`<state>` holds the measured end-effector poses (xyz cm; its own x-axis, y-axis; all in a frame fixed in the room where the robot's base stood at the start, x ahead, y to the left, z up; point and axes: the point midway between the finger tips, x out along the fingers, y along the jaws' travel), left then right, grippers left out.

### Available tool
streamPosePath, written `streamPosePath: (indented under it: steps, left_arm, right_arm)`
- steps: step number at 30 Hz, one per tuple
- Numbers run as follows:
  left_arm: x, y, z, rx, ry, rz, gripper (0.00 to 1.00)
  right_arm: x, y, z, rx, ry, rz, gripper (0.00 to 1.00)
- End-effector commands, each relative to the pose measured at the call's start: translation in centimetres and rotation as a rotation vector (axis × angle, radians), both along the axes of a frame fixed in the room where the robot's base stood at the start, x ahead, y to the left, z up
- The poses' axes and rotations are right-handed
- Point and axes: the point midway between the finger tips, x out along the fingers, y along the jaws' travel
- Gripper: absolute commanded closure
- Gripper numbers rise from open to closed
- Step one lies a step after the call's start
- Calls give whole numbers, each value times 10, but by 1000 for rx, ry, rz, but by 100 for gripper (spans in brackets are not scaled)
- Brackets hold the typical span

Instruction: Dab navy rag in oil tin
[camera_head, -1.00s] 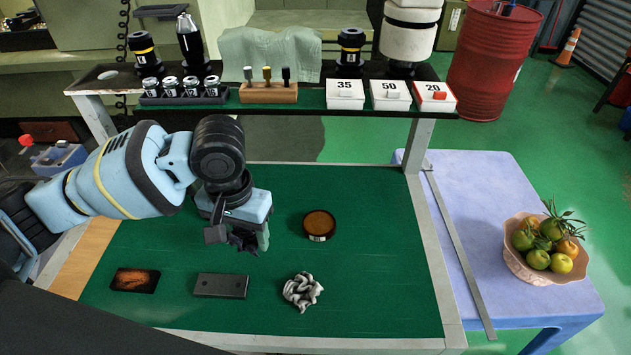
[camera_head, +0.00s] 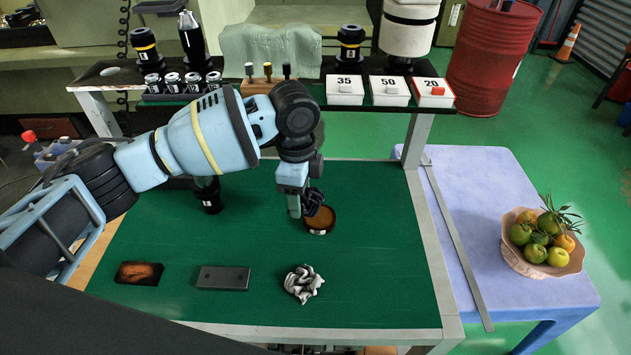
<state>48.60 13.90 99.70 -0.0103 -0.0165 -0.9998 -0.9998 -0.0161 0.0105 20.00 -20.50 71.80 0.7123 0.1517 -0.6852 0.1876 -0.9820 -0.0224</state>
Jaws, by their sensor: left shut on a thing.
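My left gripper (camera_head: 303,207) is shut on a crumpled dark navy rag (camera_head: 314,198). It holds the rag at the back left rim of the oil tin (camera_head: 320,229). The tin is a low, round, dark-walled dish with amber-brown contents and a pale label, on the green mat. The rag overlaps part of the tin's opening; I cannot tell whether it touches the oil. My right gripper does not show.
On the green mat (camera_head: 380,270) lie a striped grey-white rag (camera_head: 302,283), a dark bar (camera_head: 223,278) and a rusty-brown plate (camera_head: 139,273). A black cylinder (camera_head: 209,197) stands behind my arm. A shelf with bins (camera_head: 390,92) spans the back. The mat's right side is clear.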

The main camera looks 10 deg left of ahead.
Motion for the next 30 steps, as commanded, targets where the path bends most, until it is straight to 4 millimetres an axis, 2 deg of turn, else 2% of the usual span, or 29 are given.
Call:
streamPosePath:
  steps: [6,12,23,30]
  left_arm:
    - [18,-16,4,7,-10,-317,61]
    - [28,-24,5,12,-13,-502,61]
    - [30,-26,4,13,-14,-559,61]
    - [30,-26,-6,12,-11,-558,61]
  right_arm:
    - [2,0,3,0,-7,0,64]
    - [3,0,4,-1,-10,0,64]
    - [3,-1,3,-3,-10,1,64]
    - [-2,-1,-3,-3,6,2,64]
